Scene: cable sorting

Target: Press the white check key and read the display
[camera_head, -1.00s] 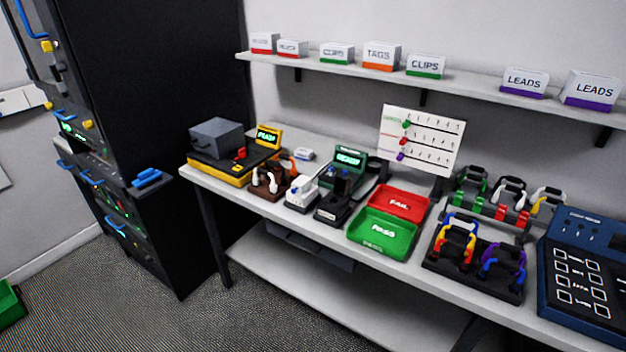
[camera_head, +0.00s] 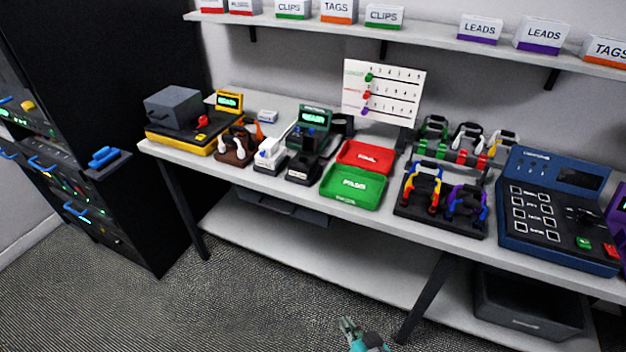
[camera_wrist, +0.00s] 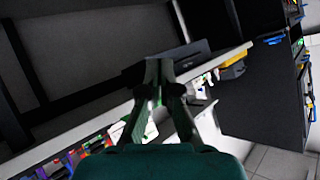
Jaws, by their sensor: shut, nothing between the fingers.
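A blue console (camera_head: 560,212) stands on the bench at the right in the head view. It has several white-framed keys, a green key (camera_head: 583,243), a red key and a dark display (camera_head: 579,177). Green-lit displays show on the yellow device (camera_head: 229,101) and the dark green device (camera_head: 313,117) to the left. I cannot tell which key is the white check key; the legends are too small. My gripper (camera_head: 347,322) is low in front of the bench, over the floor, touching nothing. In the wrist view my gripper (camera_wrist: 158,72) is shut and empty.
A red tray (camera_head: 366,157) and a green tray (camera_head: 353,186) sit mid-bench, beside racks of coloured leads (camera_head: 440,212). A black bin (camera_head: 530,308) stands under the bench. A black cabinet (camera_head: 110,130) is at the left. The floor in front is clear.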

